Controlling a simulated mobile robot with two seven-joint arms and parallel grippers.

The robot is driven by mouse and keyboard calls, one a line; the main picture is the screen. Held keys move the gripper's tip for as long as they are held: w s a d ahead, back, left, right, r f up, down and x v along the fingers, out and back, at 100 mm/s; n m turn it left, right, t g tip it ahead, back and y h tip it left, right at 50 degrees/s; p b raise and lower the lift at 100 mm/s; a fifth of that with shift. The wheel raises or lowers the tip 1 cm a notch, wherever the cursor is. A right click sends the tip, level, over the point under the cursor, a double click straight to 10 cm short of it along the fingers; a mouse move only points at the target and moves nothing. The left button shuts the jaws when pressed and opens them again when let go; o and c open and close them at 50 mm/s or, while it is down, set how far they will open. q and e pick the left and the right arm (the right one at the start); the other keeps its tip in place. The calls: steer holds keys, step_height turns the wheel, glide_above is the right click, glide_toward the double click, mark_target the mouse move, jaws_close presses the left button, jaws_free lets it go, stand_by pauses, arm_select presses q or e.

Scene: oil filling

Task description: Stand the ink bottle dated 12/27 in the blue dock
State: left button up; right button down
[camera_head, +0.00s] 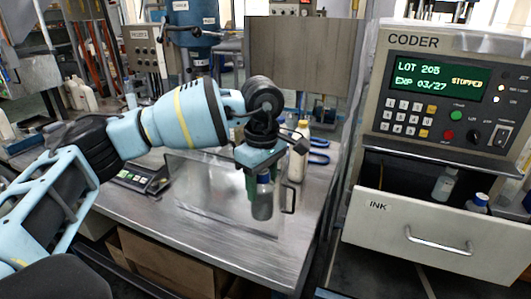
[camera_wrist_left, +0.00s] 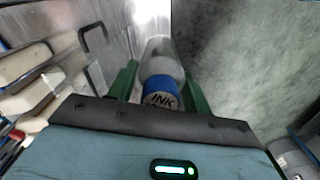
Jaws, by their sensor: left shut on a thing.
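My left gripper (camera_head: 262,186) is shut on an ink bottle (camera_head: 262,203), a grey upright bottle held in front of the steel table's right part. In the left wrist view the bottle (camera_wrist_left: 163,62) lies between the green fingers (camera_wrist_left: 160,92), its blue cap marked INK facing the camera. No date on it is readable. Two more bottles, one clear (camera_head: 445,184) and one with a blue cap (camera_head: 477,204), stand in the open INK drawer (camera_head: 385,219). A blue piece (camera_head: 527,202) shows at the drawer's right edge; I cannot tell whether it is the dock. My right gripper is out of view.
The coder (camera_head: 450,90) above the drawer reads LOT 205, EXP 03/27, STOPPED. A dark handle (camera_head: 290,198) is close to the held bottle.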

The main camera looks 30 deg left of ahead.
arm_select(q)
steer(key=s+d+f+m, duration=0.4)
steer(key=s+f+m, duration=0.2)
steer(key=m, duration=0.9)
steer(key=shift+s+m, duration=0.4)
steer(key=shift+s, duration=0.75)
steer(key=shift+d+f, duration=0.1)
steer(key=shift+d, duration=0.05)
